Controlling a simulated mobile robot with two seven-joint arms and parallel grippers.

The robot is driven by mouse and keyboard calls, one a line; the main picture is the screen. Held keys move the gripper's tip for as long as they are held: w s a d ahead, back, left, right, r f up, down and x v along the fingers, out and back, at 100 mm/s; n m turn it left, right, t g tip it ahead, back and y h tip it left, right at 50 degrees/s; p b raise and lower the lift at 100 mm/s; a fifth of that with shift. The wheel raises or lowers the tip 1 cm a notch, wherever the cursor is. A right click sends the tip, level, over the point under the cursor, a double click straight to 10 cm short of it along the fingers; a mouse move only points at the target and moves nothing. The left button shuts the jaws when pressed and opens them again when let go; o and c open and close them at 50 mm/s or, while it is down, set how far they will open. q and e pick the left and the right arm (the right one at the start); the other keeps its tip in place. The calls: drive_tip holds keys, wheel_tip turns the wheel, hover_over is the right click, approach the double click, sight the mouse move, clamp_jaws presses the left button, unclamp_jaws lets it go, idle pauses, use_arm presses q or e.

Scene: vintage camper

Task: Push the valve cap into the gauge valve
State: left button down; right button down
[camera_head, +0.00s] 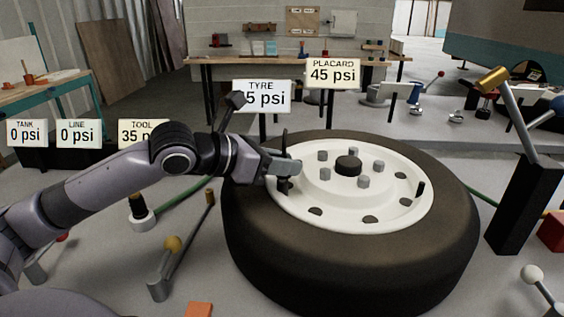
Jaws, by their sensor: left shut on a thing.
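A large black tyre (350,262) lies flat on a white wheel (320,206). A short black stem (420,189) stands at the wheel's right rim; I cannot tell whether it is the gauge valve. My left gripper (285,166) is over the wheel's left rim. It is shut on a small dark thing (284,186), mostly hidden by the fingers. I cannot tell whether this is the valve cap, or whether it touches the rim. My right gripper is out of view.
Signs read tank 0 psi (27,132), line 0 psi (78,133) and placard 45 psi (332,74); the tool and tyre (268,97) signs are partly covered. Levers (170,262) stand left of the tyre. A black post (522,205) with a brass-ended lever stands right.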

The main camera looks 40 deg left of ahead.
use_arm(q)
drive_tip(key=shift+s, duration=0.1)
idle(0.4)
idle(0.6)
drive_tip(key=shift+p, duration=0.45)
idle(0.6)
drive_tip(key=shift+a+f+b, duration=0.1)
drive_tip(key=shift+f+b, duration=0.2)
drive_tip(key=shift+f, duration=0.25)
idle(0.4)
drive_tip(key=c, duration=0.8)
unclamp_jaws()
drive_tip(key=shift+c, duration=0.2)
drive_tip(key=shift+s, duration=0.1)
